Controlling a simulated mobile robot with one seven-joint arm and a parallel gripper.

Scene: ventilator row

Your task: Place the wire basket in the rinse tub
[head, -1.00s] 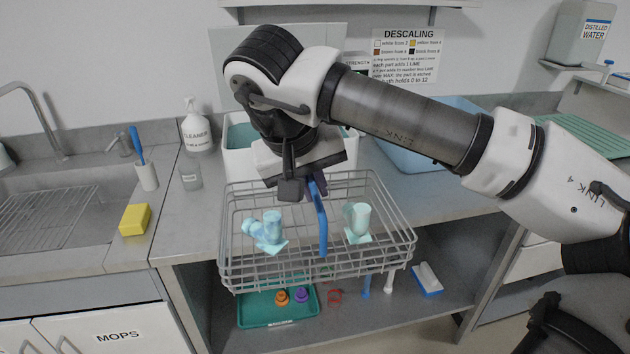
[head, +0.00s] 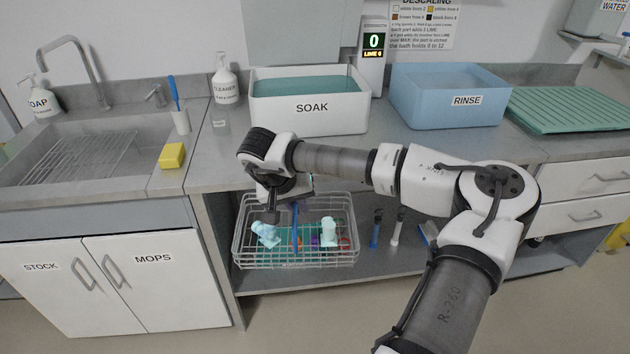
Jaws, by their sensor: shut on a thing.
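The wire basket (head: 247,262) is a grey mesh box with a blue handle (head: 295,232). It hangs below my gripper (head: 285,208), in front of the open shelf under the counter. My gripper is shut on the handle; its fingertips are partly hidden by the wrist. Inside the basket sit a light-blue part (head: 265,233) and a pale aqua cup-like part (head: 328,231). The rinse tub (head: 440,95) is a blue box labelled RINSE on the counter, to the right and well above the basket. It holds pale blue liquid and no basket.
A white SOAK tub (head: 310,112) stands left of the rinse tub, with a display (head: 373,50) between them. A green ribbed drain mat (head: 565,108) lies to the right. The counter's front edge lies above the basket. Brushes (head: 397,228) stand on the lower shelf.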

